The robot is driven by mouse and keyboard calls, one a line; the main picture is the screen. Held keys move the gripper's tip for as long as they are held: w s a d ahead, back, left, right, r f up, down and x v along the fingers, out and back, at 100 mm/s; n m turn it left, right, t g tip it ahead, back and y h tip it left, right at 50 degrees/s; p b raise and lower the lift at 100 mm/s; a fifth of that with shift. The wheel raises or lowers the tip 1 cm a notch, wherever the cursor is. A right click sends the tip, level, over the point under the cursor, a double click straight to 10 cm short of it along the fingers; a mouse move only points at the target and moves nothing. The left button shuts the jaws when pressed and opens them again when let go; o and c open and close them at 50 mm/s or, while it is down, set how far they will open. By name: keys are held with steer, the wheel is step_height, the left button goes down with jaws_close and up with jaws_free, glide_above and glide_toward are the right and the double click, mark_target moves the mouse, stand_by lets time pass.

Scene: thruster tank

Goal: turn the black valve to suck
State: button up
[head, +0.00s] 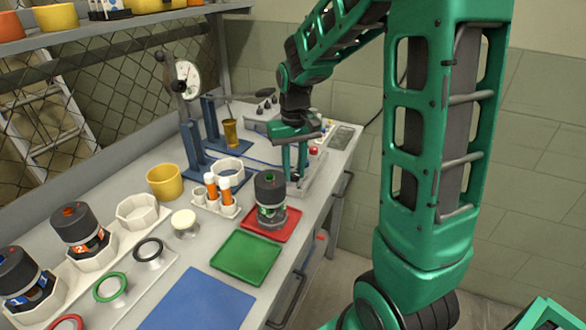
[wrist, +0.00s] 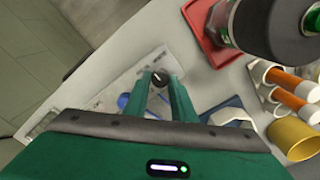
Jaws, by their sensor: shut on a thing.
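The black valve (wrist: 160,79) is a small round knob with a pale pointer mark, seen between my fingertips in the wrist view. My gripper (wrist: 161,82) is shut on it from above, one green finger on each side. In the head view my gripper (head: 294,172) points down at the light panel (head: 318,172) near the bench's right edge. The knob is hidden or too small to make out there. The lettering around the valve is too small to read.
A dark canister (head: 270,188) stands on a red tray (head: 291,221) close to my gripper. A rack with orange tubes (head: 211,186), a yellow cup (head: 164,181) and a blue stand with a gauge (head: 188,79) are to the left. The green mat (head: 246,258) is bare.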

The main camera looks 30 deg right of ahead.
mark_target(293, 173)
steer(key=m, duration=0.5)
steer(key=shift+w+r+m, duration=0.1)
steer(key=shift+w+m, duration=0.05)
steer(key=shift+m, duration=0.15)
steer(key=shift+a+m, duration=0.1)
steer(key=shift+m, duration=1.5)
steer(key=shift+a, duration=0.1)
steer(key=o, duration=1.1)
steer(key=shift+c, duration=0.2)
steer(key=shift+r, duration=0.1)
step_height(293, 173, up, 10)
steer(key=shift+r, duration=0.2)
